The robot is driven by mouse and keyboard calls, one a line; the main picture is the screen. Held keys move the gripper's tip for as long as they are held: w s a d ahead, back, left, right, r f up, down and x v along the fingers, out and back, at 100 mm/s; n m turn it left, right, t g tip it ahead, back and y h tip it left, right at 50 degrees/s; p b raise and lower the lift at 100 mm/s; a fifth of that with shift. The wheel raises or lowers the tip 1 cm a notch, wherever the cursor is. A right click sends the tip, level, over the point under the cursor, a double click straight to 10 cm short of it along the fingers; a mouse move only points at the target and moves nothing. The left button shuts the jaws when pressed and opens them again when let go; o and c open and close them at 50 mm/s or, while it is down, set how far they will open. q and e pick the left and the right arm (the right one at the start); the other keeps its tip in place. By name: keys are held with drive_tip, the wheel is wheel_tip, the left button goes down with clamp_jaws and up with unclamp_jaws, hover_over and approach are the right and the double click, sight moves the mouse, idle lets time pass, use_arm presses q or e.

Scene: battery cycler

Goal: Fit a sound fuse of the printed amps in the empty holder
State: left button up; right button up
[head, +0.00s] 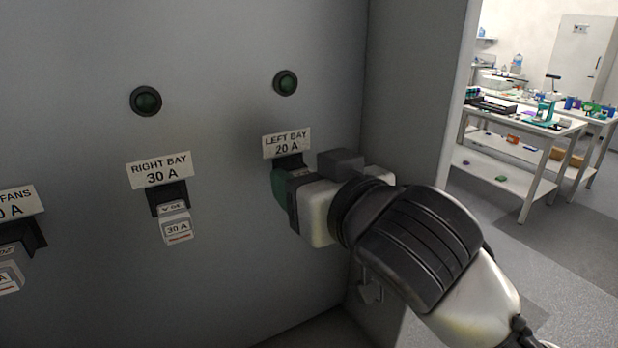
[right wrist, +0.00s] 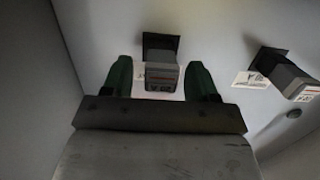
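My right gripper (head: 285,190) is at the LEFT BAY 20 A holder (head: 288,161) on the grey panel and hides most of it. In the right wrist view a grey fuse (right wrist: 162,78) sits in that dark holder (right wrist: 160,43). Its print looks like 20 A, upside down. The green fingers of my right gripper (right wrist: 160,70) stand open on both sides of this fuse; a gap shows at the left finger, and the right finger is very close. The RIGHT BAY 30 A holder (head: 168,194) has a 30 A fuse (head: 177,229) in it. My left gripper is not in view.
The FANS holder (head: 25,238) at the left edge also has a fuse (head: 10,275). Dark green lamps (head: 146,101) sit above the bay labels. A side wall (head: 415,100) stands right of the panel. Beyond it are a white workbench (head: 535,122) with various items and open floor.

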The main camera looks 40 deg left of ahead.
drive_tip(key=shift+s+d, duration=0.1)
drive_tip(key=shift+d, duration=0.15)
drive_tip(key=b+v, duration=0.3)
drive_tip(key=v, duration=0.7)
drive_tip(key=shift+d+b, duration=0.2)
drive_tip(key=shift+b, duration=0.15)
